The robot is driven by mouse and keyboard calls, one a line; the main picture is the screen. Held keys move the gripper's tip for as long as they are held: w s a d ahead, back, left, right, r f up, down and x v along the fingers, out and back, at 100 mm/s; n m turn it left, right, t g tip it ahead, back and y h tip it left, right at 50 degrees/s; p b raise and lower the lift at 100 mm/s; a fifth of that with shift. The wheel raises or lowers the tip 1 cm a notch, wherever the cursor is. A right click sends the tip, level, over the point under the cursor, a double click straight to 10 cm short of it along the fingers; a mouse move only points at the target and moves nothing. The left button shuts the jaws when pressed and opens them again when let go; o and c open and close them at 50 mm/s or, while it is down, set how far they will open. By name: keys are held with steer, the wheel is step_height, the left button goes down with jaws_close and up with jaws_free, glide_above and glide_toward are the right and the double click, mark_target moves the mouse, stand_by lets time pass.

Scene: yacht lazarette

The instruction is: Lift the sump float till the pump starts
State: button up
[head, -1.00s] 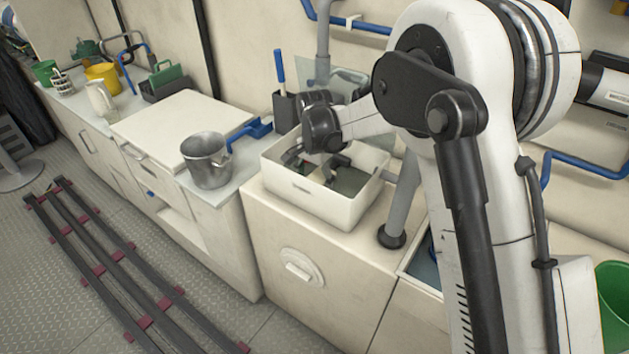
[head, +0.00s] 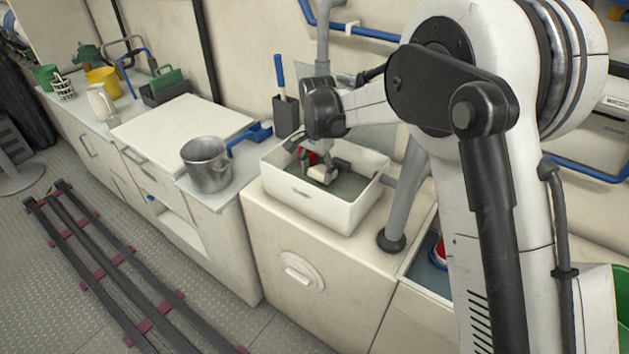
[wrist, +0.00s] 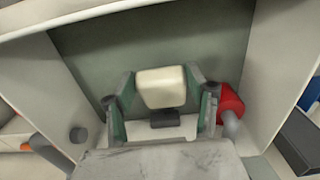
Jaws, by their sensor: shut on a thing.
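The sump is an open white box (head: 322,208) on top of a cabinet, with a grey-green floor. My gripper (head: 318,168) reaches down into it from above. In the wrist view my gripper (wrist: 165,100) is shut on a cream block, seemingly the float (wrist: 162,86), with a finger on either side. The float also shows in the head view (head: 322,174), inside the box walls. A dark bracket (wrist: 165,118) lies beside the float. A red part (wrist: 230,102) with a grey stub sits just right of my gripper. I cannot tell whether the pump runs.
A grey pipe (head: 404,195) stands close to the right of the box. A dark holder (head: 286,115) with a blue handle is behind it. Floor rails (head: 110,265) run at the lower left.

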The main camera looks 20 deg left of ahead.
steer(key=o, duration=1.7)
steer(key=shift+w+d, duration=0.1)
steer(key=shift+w, duration=0.15)
steer(key=shift+s+r, duration=0.1)
steer(key=shift+r, duration=0.15)
step_height(320, 180, up, 12)
steer(key=shift+f, duration=0.25)
